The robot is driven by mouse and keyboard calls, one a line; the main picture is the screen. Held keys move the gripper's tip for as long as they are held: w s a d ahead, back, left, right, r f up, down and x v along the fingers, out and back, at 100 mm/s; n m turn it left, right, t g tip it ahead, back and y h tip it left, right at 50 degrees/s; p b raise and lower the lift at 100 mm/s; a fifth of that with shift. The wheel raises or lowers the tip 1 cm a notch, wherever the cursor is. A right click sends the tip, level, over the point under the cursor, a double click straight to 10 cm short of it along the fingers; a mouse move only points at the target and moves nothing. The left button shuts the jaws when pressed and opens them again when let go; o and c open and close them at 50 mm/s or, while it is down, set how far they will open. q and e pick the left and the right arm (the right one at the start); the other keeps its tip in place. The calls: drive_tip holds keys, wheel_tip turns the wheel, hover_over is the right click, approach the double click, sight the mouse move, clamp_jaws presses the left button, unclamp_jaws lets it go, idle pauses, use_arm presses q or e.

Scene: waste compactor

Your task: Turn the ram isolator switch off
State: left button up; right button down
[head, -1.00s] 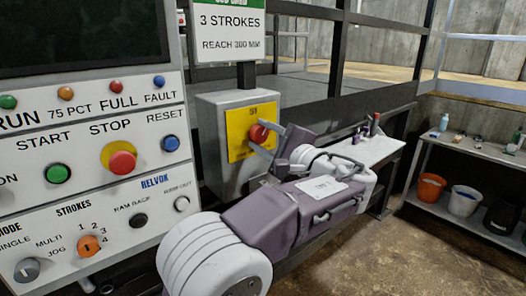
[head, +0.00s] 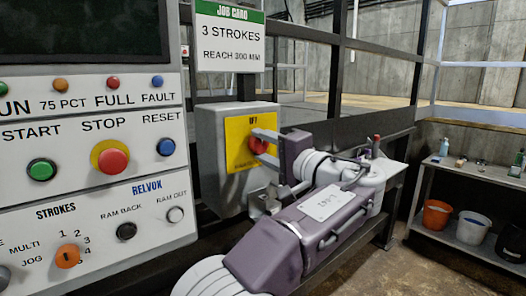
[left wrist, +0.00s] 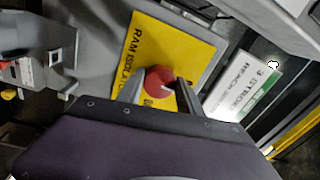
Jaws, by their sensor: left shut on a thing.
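The ram isolator switch is a red knob (head: 258,145) on a yellow plate (head: 238,148), fixed to the front of a grey box (head: 208,150). The knob also shows in the left wrist view (left wrist: 160,80), with the plate lettering running at a slant behind it. My left gripper (head: 262,150) is at the knob, with one finger on each side, shut on it. The fingers hide part of the knob and plate in the head view. The full lettering by the knob cannot be read. My right gripper is in neither view now.
A control panel (head: 90,185) with several buttons stands at the left. A job card (head: 229,38) is above the switch box. Black railings stand behind. A shelf (head: 465,178) with an orange bucket (head: 436,215) and white bucket (head: 473,227) is at the right.

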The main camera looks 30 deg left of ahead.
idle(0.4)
use_arm(q)
drive_tip(key=o, duration=1.4)
drive_tip(key=v, duration=0.9)
